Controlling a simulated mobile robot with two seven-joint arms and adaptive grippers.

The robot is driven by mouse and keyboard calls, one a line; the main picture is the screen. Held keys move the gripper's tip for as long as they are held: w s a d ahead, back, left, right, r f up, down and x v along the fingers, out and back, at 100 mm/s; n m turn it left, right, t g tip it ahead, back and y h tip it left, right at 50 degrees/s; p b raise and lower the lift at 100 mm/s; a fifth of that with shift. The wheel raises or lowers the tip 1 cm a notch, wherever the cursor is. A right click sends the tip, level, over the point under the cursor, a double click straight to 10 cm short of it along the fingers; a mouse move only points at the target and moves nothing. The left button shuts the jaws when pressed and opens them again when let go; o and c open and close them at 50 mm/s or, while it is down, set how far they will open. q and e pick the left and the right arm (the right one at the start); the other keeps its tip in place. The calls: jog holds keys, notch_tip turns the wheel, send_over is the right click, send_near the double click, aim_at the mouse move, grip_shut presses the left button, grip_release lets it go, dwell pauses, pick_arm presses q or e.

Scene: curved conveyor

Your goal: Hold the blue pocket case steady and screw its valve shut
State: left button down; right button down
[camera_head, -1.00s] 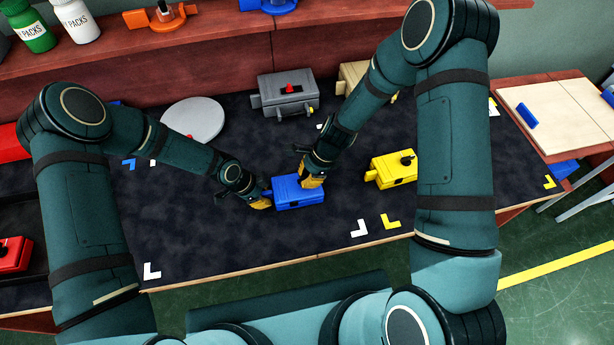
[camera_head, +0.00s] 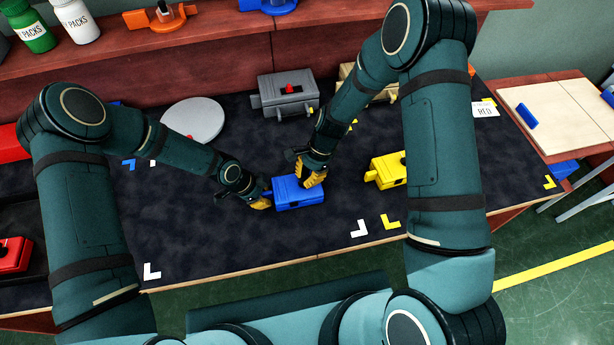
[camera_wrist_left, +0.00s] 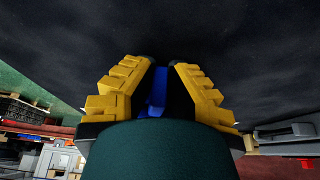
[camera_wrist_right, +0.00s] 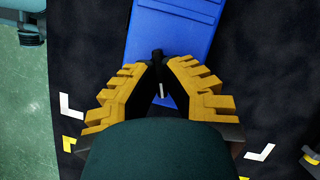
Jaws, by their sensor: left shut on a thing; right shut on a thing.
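The blue pocket case (camera_head: 296,196) sits on the dark mat in the middle of the table, and its blue body also shows in the right wrist view (camera_wrist_right: 176,38). My left gripper (camera_head: 266,203) is at the case's left end, shut on a narrow blue part of it (camera_wrist_left: 157,90). My right gripper (camera_head: 310,182) is above the case's right part. In the right wrist view its fingers (camera_wrist_right: 158,62) are shut on the small black valve (camera_wrist_right: 157,57), which has a white mark. The fingers hide much of the valve.
A yellow case (camera_head: 388,171) lies to the right, partly behind my right arm. A grey case (camera_head: 287,93) and a grey round disc (camera_head: 194,120) are further back. A red case (camera_head: 12,254) is at the far left. Clear mat lies in front of the blue case.

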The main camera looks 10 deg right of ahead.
jog(key=n+g, duration=0.1)
jog(key=n, duration=0.2)
jog(key=n+g+h, duration=0.1)
jog(key=n, duration=0.2)
jog(key=shift+a+f+n, duration=0.1)
jog(key=shift+a+n, duration=0.05)
jog(key=shift+n, duration=0.15)
jog(key=n+h, duration=0.1)
jog(key=n, duration=0.2)
jog(key=n+h, duration=0.2)
jog(key=n, duration=0.1)
jog(key=shift+a+n+g, duration=0.15)
jog(key=shift+n+g, duration=0.15)
jog(key=shift+g, duration=0.1)
jog(key=c, duration=1.1)
grip_release()
jog(key=shift+w, duration=0.1)
jog(key=shift+o, duration=0.2)
jog(key=v, duration=1.2)
